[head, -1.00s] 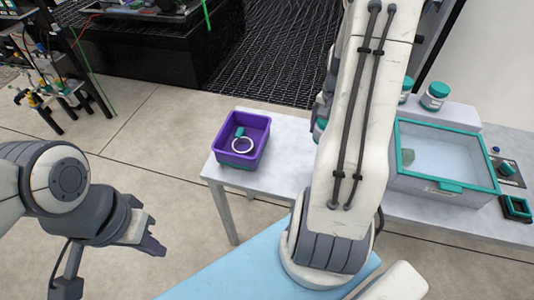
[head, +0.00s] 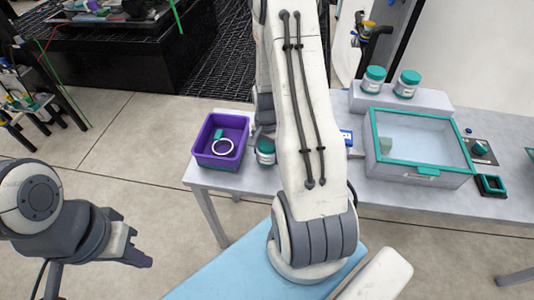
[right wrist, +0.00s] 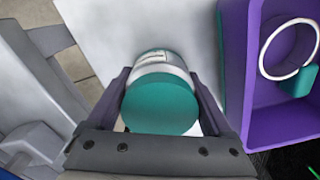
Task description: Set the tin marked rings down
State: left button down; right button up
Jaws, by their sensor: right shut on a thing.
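A white tin with a teal lid (right wrist: 160,105) is between the fingers of my right gripper (right wrist: 165,100), seen lid-on in the right wrist view. Its label is too small to read. In the head view the tin (head: 265,151) shows just right of the purple bin (head: 198,150), partly behind my right arm; that gripper is mostly hidden there. The tin is over the white table; I cannot tell whether it touches the top. My left gripper (head: 138,258) is away from the table at lower left, holding nothing visible; its jaw opening is unclear.
The purple bin holds a white ring (head: 222,146) and a teal piece. Two similar teal-lidded tins (head: 374,79) (head: 407,83) stand on a grey riser (head: 435,101). A teal-rimmed clear-topped box (head: 415,176) is on the right of the table (head: 500,207), near small dark fixtures.

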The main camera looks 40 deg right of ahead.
jog(key=shift+f, duration=0.35)
jog(key=shift+f, duration=0.15)
jog(key=o, duration=1.2)
jog(key=shift+c, duration=0.2)
